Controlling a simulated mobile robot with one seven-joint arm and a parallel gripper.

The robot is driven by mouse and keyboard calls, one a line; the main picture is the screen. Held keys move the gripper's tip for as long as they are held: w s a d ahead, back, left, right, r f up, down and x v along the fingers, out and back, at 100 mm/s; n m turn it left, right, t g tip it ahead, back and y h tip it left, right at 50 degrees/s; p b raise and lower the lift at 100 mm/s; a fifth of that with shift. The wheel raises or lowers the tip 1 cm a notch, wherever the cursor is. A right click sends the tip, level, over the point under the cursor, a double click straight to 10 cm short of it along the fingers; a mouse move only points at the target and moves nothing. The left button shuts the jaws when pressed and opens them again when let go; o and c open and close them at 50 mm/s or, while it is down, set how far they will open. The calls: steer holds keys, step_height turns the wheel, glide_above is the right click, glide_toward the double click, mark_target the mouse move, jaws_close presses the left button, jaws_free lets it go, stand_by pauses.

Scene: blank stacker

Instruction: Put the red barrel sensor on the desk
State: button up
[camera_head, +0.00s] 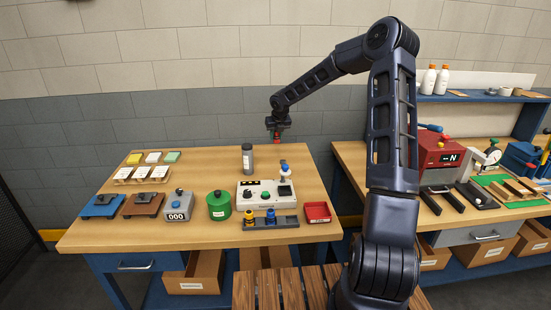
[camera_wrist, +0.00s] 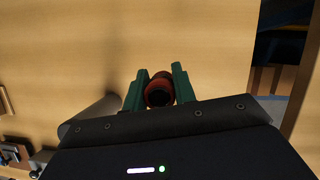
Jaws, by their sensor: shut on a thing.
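My gripper (camera_head: 277,129) is above the back right part of the wooden desk (camera_head: 105,222). It is shut on the red barrel sensor (camera_head: 277,136), a small red piece below the fingers in the head view. In the wrist view the sensor (camera_wrist: 159,90) is a round red and dark end held between two green fingers, with bare desk surface beyond it. The sensor hangs above the desk top; how high is hard to tell.
A grey cylinder (camera_head: 247,158) stands close to the left of my gripper. A white control box (camera_head: 267,196), a rail with blue and yellow sensors (camera_head: 269,222) and a red tray (camera_head: 317,212) lie nearer the front. The back right desk area is bare. A second workbench (camera_head: 352,157) stands to the right.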

step_height(320, 180, down, 11)
steer(key=shift+f, duration=0.1)
stand_by(0.5)
steer(key=shift+f, duration=0.15)
steer(key=o, duration=1)
